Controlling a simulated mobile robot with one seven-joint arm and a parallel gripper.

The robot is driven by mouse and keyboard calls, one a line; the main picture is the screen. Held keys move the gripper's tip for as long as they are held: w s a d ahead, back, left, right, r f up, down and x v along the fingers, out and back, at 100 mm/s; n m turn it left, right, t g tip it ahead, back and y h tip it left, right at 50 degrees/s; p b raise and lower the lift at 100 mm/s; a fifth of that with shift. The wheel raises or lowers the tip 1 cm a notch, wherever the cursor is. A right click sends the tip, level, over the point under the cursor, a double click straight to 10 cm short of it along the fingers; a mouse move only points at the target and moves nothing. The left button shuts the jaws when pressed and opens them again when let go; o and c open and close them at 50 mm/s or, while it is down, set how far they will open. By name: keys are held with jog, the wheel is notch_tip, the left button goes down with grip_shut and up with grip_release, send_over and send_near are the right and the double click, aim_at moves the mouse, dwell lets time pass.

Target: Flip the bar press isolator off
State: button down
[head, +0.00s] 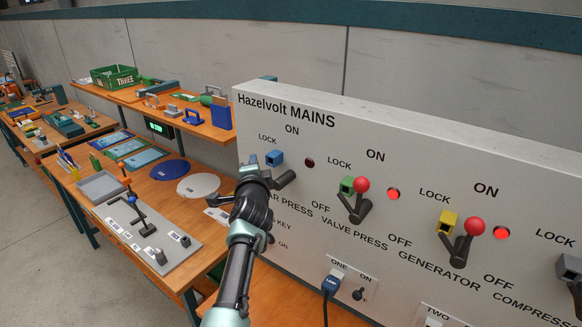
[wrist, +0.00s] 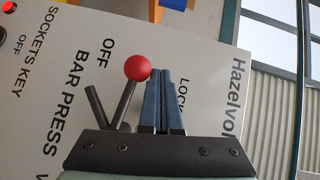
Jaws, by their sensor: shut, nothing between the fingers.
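The bar press isolator is at the left end of the panel (head: 490,165). Its red knob (wrist: 137,68) and lever show in the wrist view, with a grey stub (wrist: 95,105) beside it. The head view shows the stub (head: 285,179) and blue lock block (head: 274,158); the knob is hidden behind my gripper. The bar press lamp (head: 310,162) is dark. My gripper (head: 249,166) is at the panel by this isolator. In the wrist view its fingers (wrist: 163,76) are shut and empty, right of the knob. I cannot tell whether they touch it.
The valve press (head: 361,185) and generator (head: 474,227) knobs are up, with lit red lamps. A blue plug (head: 331,284) sits below. A wooden bench (head: 215,240) at left holds a grey lever board (head: 130,225) and round discs. Floor at lower left is clear.

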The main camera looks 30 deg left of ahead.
jog(key=shift+r, duration=0.1)
jog(key=s+d+r+p, duration=0.1)
jog(key=s+d+r, duration=0.3)
jog(key=r, duration=0.5)
jog(key=shift+s+p, duration=0.35)
jog(key=shift+s, duration=0.65)
